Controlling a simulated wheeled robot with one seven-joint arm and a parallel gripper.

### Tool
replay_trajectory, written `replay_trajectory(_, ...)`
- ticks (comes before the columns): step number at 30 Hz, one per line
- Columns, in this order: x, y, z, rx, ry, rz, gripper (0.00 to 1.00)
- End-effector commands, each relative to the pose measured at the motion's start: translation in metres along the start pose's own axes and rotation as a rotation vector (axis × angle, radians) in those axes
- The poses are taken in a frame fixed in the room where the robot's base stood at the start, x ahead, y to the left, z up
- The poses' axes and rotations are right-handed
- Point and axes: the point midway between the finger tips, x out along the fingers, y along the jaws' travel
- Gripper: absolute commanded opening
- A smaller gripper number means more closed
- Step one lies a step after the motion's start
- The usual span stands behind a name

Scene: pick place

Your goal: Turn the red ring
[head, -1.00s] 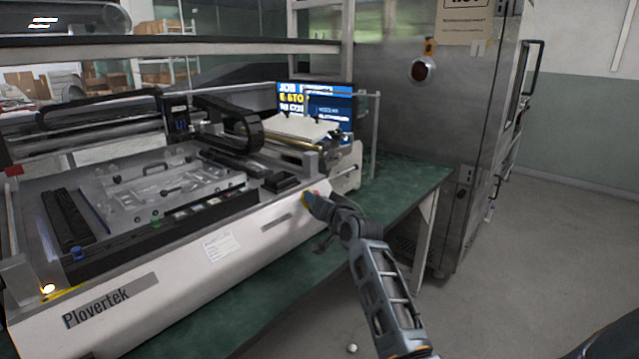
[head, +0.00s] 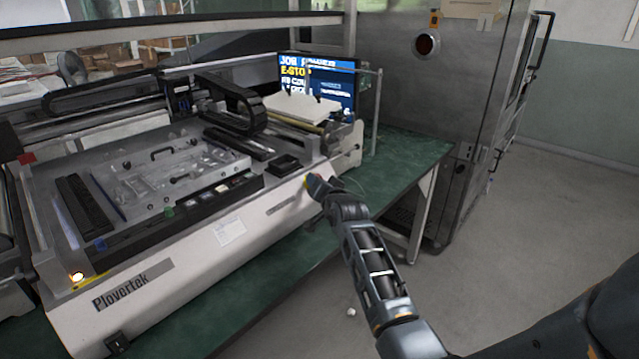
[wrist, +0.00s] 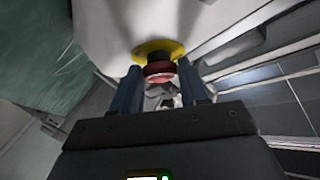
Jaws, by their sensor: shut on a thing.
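The red ring (wrist: 159,70) shows in the wrist view as a round red knob on a dark collar, in front of a yellow disc (wrist: 158,48) on the machine's pale front face. My gripper (wrist: 161,88) has one blue-grey finger on each side of the red ring and is shut on it. In the head view my gripper (head: 314,186) is at the right part of the machine's white front panel. A bit of the yellow disc (head: 306,181) shows there, and the gripper hides the red ring.
The white Plovertek machine (head: 255,232) stands on a green bench (head: 408,152). A lit screen (head: 318,85) stands behind its right end. A steel cabinet (head: 400,85) is at the back right. The grey floor (head: 545,215) to the right is open.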

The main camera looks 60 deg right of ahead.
Motion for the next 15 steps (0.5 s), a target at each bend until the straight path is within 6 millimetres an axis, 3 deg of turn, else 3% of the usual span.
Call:
replay_trajectory(4, 0.0001, 0.0004, 0.0005, 0.000, -0.001, 0.000, 0.13)
replay_trajectory(5, 0.0001, 0.0004, 0.0004, 0.000, -0.001, 0.000, 0.46)
replay_trajectory(12, 0.0001, 0.0002, 0.0002, 0.000, -0.001, 0.000, 0.69)
replay_trajectory(15, 0.0000, 0.0001, 0.0001, 0.000, 0.000, 0.000, 0.70)
